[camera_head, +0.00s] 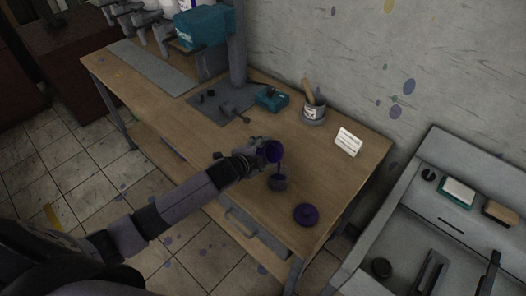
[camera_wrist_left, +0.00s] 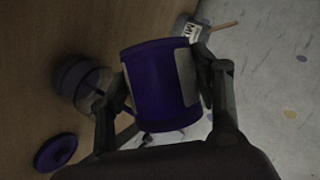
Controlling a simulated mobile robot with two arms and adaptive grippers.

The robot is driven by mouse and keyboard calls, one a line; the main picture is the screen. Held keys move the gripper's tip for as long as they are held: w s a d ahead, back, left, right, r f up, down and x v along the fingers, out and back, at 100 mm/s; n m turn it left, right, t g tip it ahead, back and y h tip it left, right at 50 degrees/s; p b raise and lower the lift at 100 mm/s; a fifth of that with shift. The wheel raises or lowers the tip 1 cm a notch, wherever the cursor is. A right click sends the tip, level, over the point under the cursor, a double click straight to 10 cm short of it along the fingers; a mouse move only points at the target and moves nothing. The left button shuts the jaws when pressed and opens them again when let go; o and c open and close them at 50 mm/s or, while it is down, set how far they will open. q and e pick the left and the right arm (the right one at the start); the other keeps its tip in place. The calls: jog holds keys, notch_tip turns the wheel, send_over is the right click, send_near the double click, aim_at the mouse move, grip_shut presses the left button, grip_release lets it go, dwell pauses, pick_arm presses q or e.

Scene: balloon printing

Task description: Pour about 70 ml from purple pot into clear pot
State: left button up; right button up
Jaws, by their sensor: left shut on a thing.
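My left gripper (camera_head: 264,153) is shut on the purple pot (camera_head: 274,151) and holds it tipped above the clear pot (camera_head: 278,185). A thin purple stream (camera_head: 279,169) runs from the purple pot's mouth down toward the clear pot. In the left wrist view the purple pot (camera_wrist_left: 150,88), with a pale label, sits between both fingers. There the clear pot (camera_wrist_left: 76,80) is to the left and looks purple inside; its fill level is too dark to read. My right gripper is not in view.
A purple lid (camera_head: 306,215) lies on the wooden table (camera_head: 335,178) near its front right corner. A can with a wooden-handled tool (camera_head: 313,114), a white card (camera_head: 348,142) and a teal box (camera_head: 271,98) stand farther back. A grey cart (camera_head: 455,222) is at right.

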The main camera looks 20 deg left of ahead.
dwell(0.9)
pick_arm(q)
jog(key=shift+r+p, duration=0.25)
jog(key=shift+p, duration=0.8)
jog(key=shift+n+h, duration=0.3)
jog(key=shift+h, duration=0.1)
jog(key=shift+f, duration=0.25)
jog(key=shift+n+g, duration=0.3)
